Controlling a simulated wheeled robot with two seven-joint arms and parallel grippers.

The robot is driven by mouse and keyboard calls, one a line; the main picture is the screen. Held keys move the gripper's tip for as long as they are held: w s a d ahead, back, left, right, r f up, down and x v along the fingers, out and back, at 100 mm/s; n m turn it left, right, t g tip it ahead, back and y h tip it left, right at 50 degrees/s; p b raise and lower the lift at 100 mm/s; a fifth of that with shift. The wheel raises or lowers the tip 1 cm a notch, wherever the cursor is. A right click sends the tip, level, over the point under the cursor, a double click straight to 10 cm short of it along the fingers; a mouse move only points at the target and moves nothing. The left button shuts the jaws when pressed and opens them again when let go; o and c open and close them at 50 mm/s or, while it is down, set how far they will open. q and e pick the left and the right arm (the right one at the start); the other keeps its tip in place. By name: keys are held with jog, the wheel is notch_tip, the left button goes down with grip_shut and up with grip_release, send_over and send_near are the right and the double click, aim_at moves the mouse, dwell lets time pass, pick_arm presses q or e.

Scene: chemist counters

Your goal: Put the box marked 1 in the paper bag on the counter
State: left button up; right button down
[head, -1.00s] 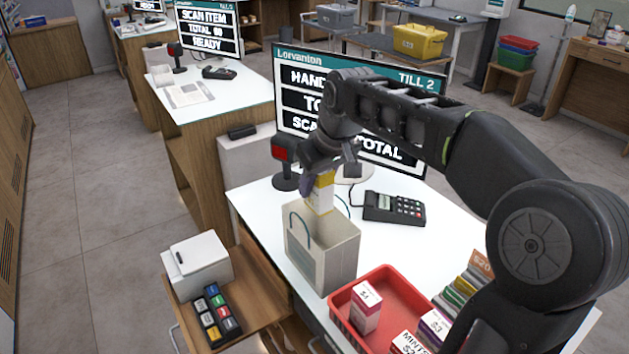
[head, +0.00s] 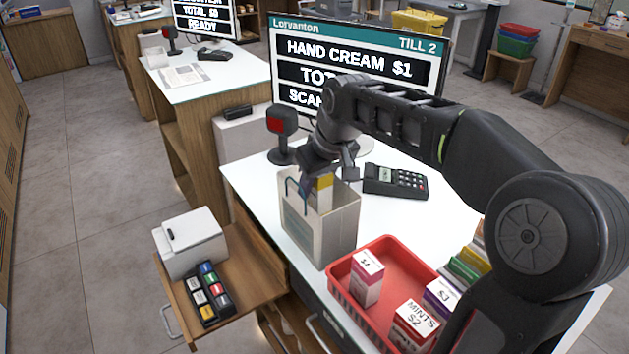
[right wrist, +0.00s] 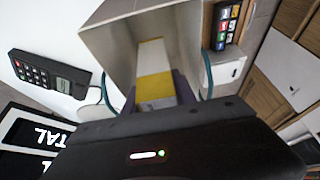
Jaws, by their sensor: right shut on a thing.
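A white and yellow box (head: 324,193) is held in my right gripper (head: 320,182), whose fingers are shut on its two sides. The box's lower part is inside the open paper bag (head: 335,235) on the counter, hidden by the bag's wall. In the right wrist view the box (right wrist: 152,60) points into the mouth of the bag (right wrist: 118,40), between my fingers (right wrist: 157,92). I cannot read a mark on the box. The bag stands upright with blue handles. My left gripper is not in view.
A red basket (head: 345,296) beside the bag holds several priced boxes. The till screen (head: 345,62), reading HAND CREAM $1, a scanner (head: 282,122) and a card terminal (head: 395,182) stand behind. An open drawer (head: 245,285) is at the lower left.

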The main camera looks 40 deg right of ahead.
jog(key=shift+f+b, duration=0.4)
jog(key=shift+f, duration=0.4)
jog(key=c, duration=0.9)
grip_release()
jog(key=shift+r, duration=0.15)
jog(key=v, duration=0.7)
jog(key=shift+s+r+b, duration=0.15)
jog(key=shift+r+b, duration=0.15)
notch_tip(320, 180, up, 7)
jog(key=p, duration=0.6)
